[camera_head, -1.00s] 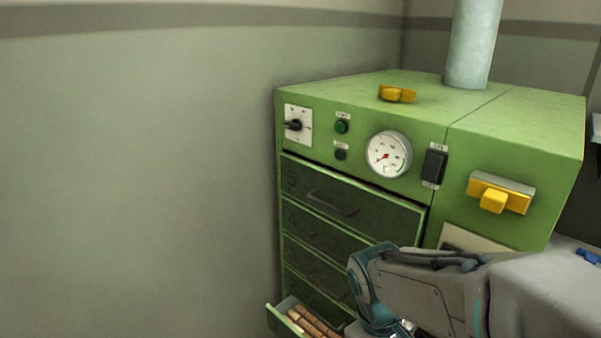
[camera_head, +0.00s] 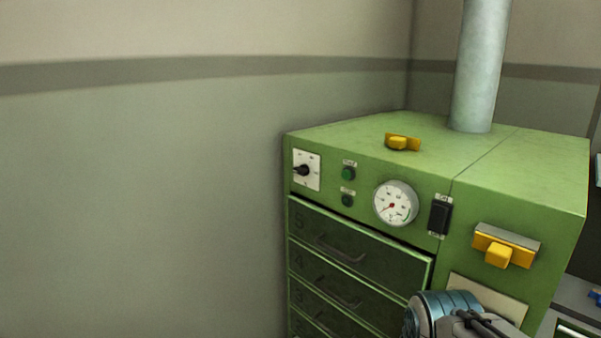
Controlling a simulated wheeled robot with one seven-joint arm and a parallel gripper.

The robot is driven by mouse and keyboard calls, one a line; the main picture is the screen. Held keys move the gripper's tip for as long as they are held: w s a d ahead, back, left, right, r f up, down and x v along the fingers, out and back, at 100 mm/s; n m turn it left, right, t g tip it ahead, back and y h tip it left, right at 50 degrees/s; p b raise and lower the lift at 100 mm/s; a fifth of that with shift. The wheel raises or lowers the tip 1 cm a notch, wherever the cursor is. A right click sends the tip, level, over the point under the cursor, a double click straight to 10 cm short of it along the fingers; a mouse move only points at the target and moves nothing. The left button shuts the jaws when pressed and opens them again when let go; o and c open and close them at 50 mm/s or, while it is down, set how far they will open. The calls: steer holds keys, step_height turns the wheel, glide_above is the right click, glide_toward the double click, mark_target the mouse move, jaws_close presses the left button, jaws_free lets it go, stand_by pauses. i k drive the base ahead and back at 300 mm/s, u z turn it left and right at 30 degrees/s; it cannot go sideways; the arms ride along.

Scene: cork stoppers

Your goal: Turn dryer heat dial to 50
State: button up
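The green dryer (camera_head: 470,165) stands against the wall corner at the right of the head view. Its heat dial (camera_head: 304,170) is a black knob on a white square plate at the upper left of the front panel. The knob's pointer faces left; the numbers on the plate are too small to read. A round white gauge (camera_head: 396,204) with a red needle sits to the right of the dial. My arm shows at the bottom right, in front of the dryer; my gripper is out of the frame.
Two small round buttons, one green (camera_head: 348,173), one dark (camera_head: 347,200), sit between dial and gauge. A black switch (camera_head: 439,215) is right of the gauge. Yellow latches are on top (camera_head: 402,142) and on the right panel (camera_head: 505,247). Drawers (camera_head: 345,255) fill the front below. A pipe (camera_head: 478,75) rises behind.

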mark_target(303, 170)
steer(key=k, duration=0.6)
steer(key=u, duration=0.55)
steer(key=i, duration=1.05)
steer(key=u, duration=0.8)
